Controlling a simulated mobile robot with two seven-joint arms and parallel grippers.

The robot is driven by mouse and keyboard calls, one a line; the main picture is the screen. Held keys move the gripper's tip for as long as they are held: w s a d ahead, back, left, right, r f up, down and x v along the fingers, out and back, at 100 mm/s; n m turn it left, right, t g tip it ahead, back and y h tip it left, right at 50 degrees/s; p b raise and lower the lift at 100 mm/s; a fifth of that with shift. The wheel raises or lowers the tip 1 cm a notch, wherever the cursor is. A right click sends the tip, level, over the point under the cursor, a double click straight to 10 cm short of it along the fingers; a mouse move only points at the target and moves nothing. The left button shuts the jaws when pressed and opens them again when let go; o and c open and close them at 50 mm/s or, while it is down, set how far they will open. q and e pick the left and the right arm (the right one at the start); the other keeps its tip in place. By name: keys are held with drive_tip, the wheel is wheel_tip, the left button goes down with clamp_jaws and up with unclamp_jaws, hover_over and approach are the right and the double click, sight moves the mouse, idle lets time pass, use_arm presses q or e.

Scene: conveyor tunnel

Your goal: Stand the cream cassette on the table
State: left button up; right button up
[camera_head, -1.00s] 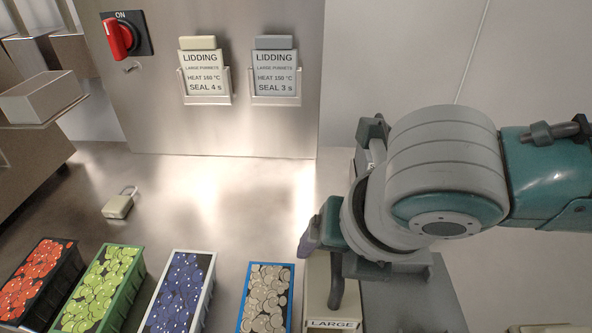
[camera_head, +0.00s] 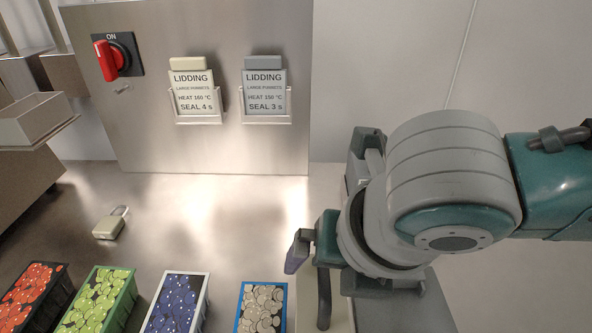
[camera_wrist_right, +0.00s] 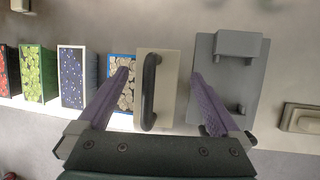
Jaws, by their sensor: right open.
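The cream cassette (camera_head: 340,315) is a cream box with a dark curved handle, partly cut off at the bottom of the head view. In the right wrist view it shows from above (camera_wrist_right: 179,95), its handle running along its length. My right gripper (camera_wrist_right: 160,76) is open above it. One purple finger is to the left over the bin of grey discs, the other to the right over a grey plate, with the handle between them. I cannot tell the height gap. In the head view the right gripper (camera_head: 310,262) partly hides the cassette. My left gripper is not in view.
A grey plate with blocks (camera_wrist_right: 228,85) lies close right. A padlock (camera_head: 109,226) lies on the metal table (camera_head: 215,225); the table's middle is clear.

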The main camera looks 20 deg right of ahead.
drive_tip(key=p+v, duration=0.2)
drive_tip(key=v, duration=0.7)
drive_tip(key=s+a+r+m+y, duration=0.25)
drive_tip(key=s+a+m, duration=0.2)
drive_tip(key=m, duration=0.85)
drive_tip(key=s+d+f+m+h, duration=0.1)
drive_tip(key=s+d+m, duration=0.3)
drive_tip(key=m, duration=0.4)
drive_tip(key=s+d+f+m+g+h, duration=0.1)
drive_tip(key=s+d+f+m+h, duration=0.1)
drive_tip(key=s+d+f+m, duration=0.2)
drive_tip(key=d+m, duration=0.3)
drive_tip(key=m, duration=0.2)
drive_tip(key=shift+d+m, duration=0.2)
drive_tip(key=shift+m, duration=0.1)
drive_tip(key=shift+s, duration=0.15)
